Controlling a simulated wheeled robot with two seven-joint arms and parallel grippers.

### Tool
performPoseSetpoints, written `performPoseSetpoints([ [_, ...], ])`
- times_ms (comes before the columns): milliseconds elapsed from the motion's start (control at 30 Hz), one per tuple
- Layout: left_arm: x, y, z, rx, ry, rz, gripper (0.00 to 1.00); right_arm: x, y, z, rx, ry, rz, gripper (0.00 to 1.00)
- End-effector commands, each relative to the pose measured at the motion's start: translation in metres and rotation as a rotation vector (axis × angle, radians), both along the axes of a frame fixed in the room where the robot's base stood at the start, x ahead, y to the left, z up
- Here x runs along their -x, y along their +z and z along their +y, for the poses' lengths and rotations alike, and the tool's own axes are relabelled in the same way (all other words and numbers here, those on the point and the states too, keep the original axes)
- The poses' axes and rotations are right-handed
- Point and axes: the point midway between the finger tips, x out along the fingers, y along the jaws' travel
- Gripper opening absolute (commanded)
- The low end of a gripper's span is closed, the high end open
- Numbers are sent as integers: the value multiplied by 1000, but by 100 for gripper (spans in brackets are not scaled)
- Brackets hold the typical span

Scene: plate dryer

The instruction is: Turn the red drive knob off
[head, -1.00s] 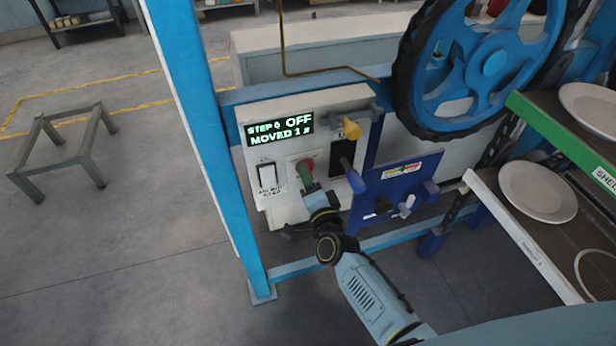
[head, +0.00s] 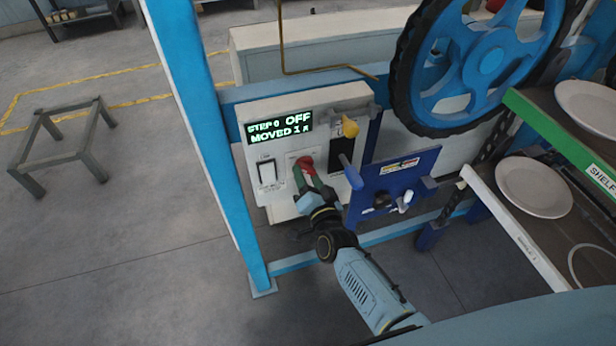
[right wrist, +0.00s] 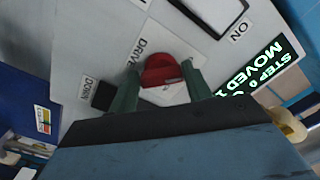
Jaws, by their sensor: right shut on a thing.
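The red drive knob (head: 304,162) is on the light control panel (head: 285,195), below a display reading "STEP 0 OFF MOVED 1". In the right wrist view the knob (right wrist: 162,72) shows beside the word "DRIVE". My right gripper (head: 308,173) is at the knob, shut on it, with a green finger on each side (right wrist: 163,86). The fingers hide part of the knob's sides, and its exact pointing is hard to read. My left gripper is not in view.
A white rocker switch (head: 267,172) is left of the knob. A yellow knob (head: 350,127) and a dark slot are to its right. A blue plate (head: 400,175) with small levers is further right, below a large blue wheel (head: 490,65). Shelves with plates (head: 535,187) stand at the right.

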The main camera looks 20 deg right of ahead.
Motion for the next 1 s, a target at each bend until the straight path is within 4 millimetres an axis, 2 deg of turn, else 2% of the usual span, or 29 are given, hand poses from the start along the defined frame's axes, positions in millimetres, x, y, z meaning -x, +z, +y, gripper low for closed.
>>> performPoseSetpoints([
  [300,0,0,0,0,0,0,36,0,-1,0,7,1,0,26],
  [333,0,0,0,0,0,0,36,0,-1,0,7,1,0,50],
  [500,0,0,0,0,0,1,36,0,0,0,5,1,1,71],
  [833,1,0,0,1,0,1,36,3,0,0,3,0,0,71],
  [1000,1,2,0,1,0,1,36,24,-1,-1,3,0,3,71],
])
